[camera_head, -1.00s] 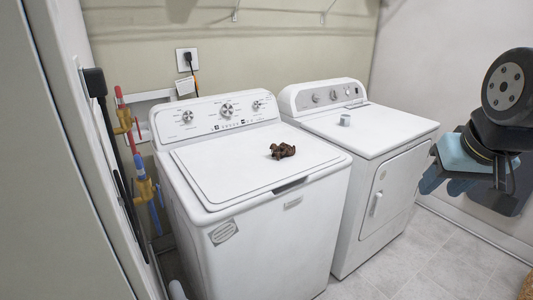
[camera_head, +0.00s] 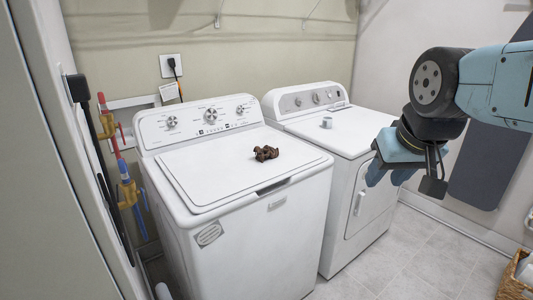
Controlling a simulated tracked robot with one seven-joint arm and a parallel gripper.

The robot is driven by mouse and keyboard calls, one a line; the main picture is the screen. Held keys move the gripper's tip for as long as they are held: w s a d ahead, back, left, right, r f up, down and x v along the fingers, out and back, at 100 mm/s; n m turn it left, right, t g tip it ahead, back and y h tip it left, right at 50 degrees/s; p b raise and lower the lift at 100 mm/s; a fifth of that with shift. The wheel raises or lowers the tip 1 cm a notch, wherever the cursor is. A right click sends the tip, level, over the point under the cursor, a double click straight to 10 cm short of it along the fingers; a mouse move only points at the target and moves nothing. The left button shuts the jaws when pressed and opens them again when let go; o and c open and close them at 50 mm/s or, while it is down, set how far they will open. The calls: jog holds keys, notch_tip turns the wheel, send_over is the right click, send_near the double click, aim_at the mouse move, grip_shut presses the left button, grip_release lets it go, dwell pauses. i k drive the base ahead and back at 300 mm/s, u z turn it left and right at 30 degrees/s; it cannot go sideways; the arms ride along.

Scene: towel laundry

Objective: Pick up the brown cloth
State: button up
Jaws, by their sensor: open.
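The brown cloth (camera_head: 266,153) lies crumpled in a small dark heap on the white lid of the left washing machine (camera_head: 215,180). It sits right of the middle of the lid, towards the back right. My gripper (camera_head: 371,174) is to the right of the cloth, in front of the right machine and well apart from the cloth. Its blue jaws point down and left, open, with nothing seen between them. The arm hides part of the right machine's side and the wall behind.
A wicker basket (camera_head: 514,278) is at the lower right on the tiled floor. Pipes and valves (camera_head: 128,190) line the left wall beside a pale panel. The left machine's lid is otherwise clear.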

aim_at(268, 151)
jog(key=z, duration=0.05)
jog(key=i, duration=0.95)
jog(key=u, duration=0.1)
